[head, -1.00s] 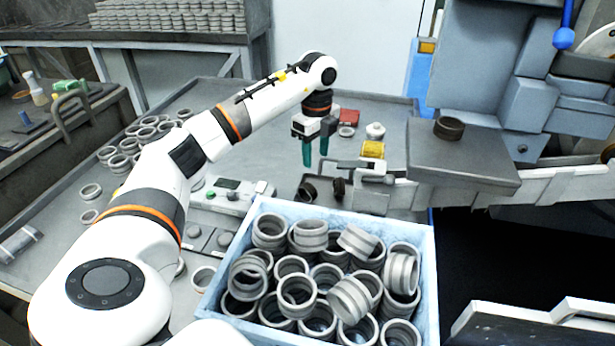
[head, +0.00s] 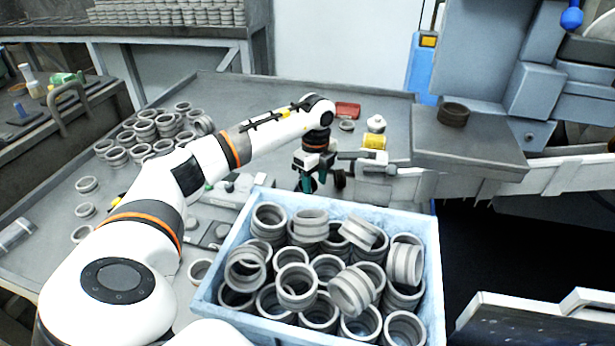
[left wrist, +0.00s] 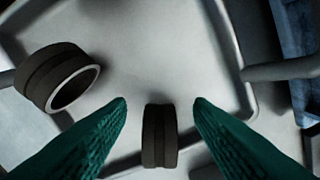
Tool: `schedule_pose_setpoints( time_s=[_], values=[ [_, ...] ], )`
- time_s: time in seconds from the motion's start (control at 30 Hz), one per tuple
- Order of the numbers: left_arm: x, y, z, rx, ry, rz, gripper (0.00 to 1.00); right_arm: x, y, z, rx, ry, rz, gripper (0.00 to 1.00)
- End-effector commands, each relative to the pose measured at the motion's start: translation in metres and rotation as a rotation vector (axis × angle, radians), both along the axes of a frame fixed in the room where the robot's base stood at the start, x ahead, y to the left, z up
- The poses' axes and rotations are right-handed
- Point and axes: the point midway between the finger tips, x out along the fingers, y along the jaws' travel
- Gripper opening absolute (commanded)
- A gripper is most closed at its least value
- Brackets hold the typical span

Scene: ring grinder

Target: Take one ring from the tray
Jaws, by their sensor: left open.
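In the left wrist view, a grey tray (left wrist: 165,45) with handles holds two dark rings. One dark ring (left wrist: 160,140) stands on edge, seen edge-on, in the gap between my green fingers. The other dark ring (left wrist: 48,80) is tilted at the left, outside the fingers. My left gripper (left wrist: 160,101) is open, with a finger apart on each side of the standing ring. In the head view my left gripper (head: 306,187) points down behind the blue bin, beside a dark ring (head: 339,180); the tray is mostly hidden there. My right gripper is out of view.
A light blue bin (head: 436,270) full of grey rings stands just in front of my left gripper. Several loose rings (head: 145,130) lie at the table's left. A yellow part (head: 374,142) and a machine ledge with a dark ring (head: 453,114) are to the right.

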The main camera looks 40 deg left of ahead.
Motion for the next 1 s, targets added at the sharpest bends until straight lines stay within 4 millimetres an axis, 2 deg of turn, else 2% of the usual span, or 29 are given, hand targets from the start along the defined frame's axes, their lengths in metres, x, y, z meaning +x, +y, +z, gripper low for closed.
schedule_pose_setpoints(
  time_s=[0.03,0.13,0.37,0.6,0.67,0.87,1.0],
  values=[
    [-0.001,0.0,-0.01,-0.001,0.003,0.0,0.47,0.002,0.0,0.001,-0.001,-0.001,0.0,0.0],
    [0.0,0.0,-0.02,-0.001,0.002,0.0,0.47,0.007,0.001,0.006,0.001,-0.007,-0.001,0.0],
    [0.0,0.0,-0.021,-0.001,0.0,0.0,0.47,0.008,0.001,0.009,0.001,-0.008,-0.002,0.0],
    [0.0,0.0,-0.021,0.0,0.0,0.0,0.08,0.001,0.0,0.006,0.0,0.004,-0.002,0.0],
    [0.0,0.0,-0.021,0.0,0.0,0.0,0.0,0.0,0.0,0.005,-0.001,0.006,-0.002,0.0],
    [0.0,0.0,-0.02,0.0,-0.001,0.001,0.0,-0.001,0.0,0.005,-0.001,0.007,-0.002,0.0],
    [0.0,0.0,-0.011,0.0,-0.003,0.001,0.0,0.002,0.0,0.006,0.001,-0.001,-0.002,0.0]
  ],
)
